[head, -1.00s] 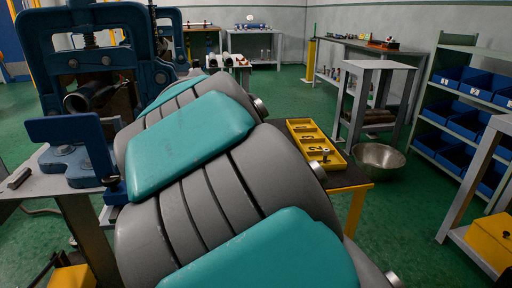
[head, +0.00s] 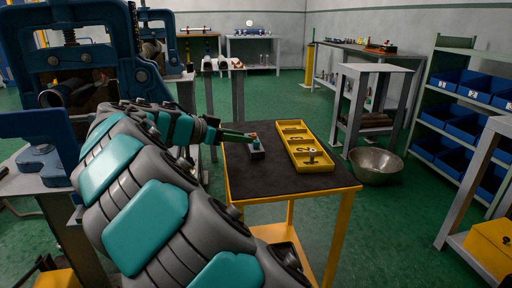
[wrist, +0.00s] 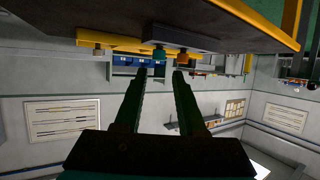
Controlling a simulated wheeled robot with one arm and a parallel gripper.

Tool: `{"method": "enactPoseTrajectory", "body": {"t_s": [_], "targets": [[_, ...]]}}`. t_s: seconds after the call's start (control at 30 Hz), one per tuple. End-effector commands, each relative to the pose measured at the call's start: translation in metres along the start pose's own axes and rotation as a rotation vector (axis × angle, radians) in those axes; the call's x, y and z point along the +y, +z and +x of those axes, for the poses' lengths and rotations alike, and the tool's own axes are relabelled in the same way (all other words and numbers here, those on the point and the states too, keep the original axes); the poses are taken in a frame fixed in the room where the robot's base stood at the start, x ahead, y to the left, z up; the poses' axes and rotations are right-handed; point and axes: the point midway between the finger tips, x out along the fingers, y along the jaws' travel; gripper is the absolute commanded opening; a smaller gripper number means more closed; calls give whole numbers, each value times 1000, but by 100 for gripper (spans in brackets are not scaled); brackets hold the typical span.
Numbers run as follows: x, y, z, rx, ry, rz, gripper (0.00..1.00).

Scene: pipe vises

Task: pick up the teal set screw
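The teal set screw (wrist: 159,53) shows in the wrist view, which is upside down. It stands on a small dark block (wrist: 183,39) next to an orange screw (wrist: 185,60). My gripper (wrist: 160,73) is open and empty. Its two fingertips point at the block, with the teal screw lined up in the gap just beyond them; it appears not to be touched. In the head view, the dark block (head: 256,153) sits on the black-topped table (head: 262,183), and my gripper (head: 246,137) reaches it from the left. The teal screw cannot be made out there.
A yellow tray (head: 324,166) with numbered compartments lies right of the block. A metal bowl (head: 376,164) stands on the floor to the right. A blue pipe vise (head: 75,65) stands at the left. The table's front is clear.

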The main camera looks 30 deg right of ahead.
Motion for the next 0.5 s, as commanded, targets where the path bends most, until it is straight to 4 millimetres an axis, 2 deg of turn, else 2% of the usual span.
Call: {"method": "enactPoseTrajectory", "body": {"t_s": [0.27, 0.5], "targets": [[1, 2, 23, -1, 1, -2, 40], [3, 7, 57, -4, 4, -4, 40]]}}
